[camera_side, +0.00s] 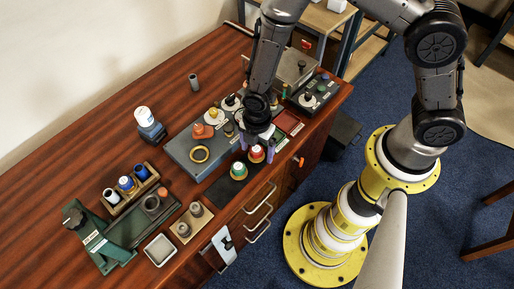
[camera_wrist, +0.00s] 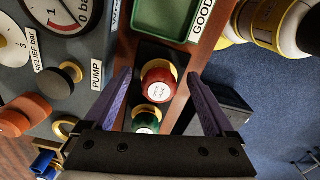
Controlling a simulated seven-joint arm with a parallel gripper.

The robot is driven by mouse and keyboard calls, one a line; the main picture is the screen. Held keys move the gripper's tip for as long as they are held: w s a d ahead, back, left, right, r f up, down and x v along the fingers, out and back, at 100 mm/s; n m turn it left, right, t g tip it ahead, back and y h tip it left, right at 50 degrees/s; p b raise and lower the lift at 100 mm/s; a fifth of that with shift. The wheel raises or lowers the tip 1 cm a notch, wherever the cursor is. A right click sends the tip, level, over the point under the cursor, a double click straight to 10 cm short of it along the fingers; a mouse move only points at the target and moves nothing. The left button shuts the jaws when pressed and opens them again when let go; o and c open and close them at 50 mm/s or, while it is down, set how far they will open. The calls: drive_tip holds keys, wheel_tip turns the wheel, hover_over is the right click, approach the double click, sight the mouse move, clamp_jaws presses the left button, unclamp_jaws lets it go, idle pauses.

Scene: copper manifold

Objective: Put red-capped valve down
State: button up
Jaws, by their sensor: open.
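The red-capped valve (camera_wrist: 158,84) stands upright on a dark mat near the desk's front edge, with a brass body under its red cap. It also shows in the side view (camera_side: 257,153). My gripper (camera_wrist: 160,95) is open, with one purple finger on each side of the valve and a visible gap to both. In the side view my gripper (camera_side: 257,145) is right above and around the valve. A green-capped valve (camera_wrist: 146,122) stands beside it on the same mat and shows in the side view too (camera_side: 238,170).
A grey panel (camera_wrist: 85,50) with a gauge, knobs and a pump label lies beside the mat. A green-rimmed tray (camera_wrist: 162,22) labelled GOOD is close by. A yellow ring (camera_side: 199,154) lies on the panel. The desk edge drops to blue floor.

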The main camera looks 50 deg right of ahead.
wheel_tip(320, 180, up, 12)
drive_tip(key=shift+r, duration=0.25)
wheel_tip(320, 180, up, 7)
drive_tip(key=m+t, duration=0.1)
drive_tip(key=m, duration=0.3)
hover_over(257, 148)
drive_tip(key=d, duration=0.4)
drive_tip(key=s+d+r+m+t, duration=0.2)
drive_tip(key=s+d+r+m, duration=0.15)
drive_tip(key=r, duration=0.35)
drive_tip(key=s+d+r+m+t, duration=0.2)
drive_tip(key=s+d+r+m, duration=0.5)
drive_tip(key=s+m, duration=0.4)
drive_tip(key=shift+s+d+r+m+t, duration=0.3)
drive_tip(key=shift+d+r+m, duration=0.15)
drive_tip(key=shift+m, duration=0.4)
drive_tip(key=shift+w, duration=0.1)
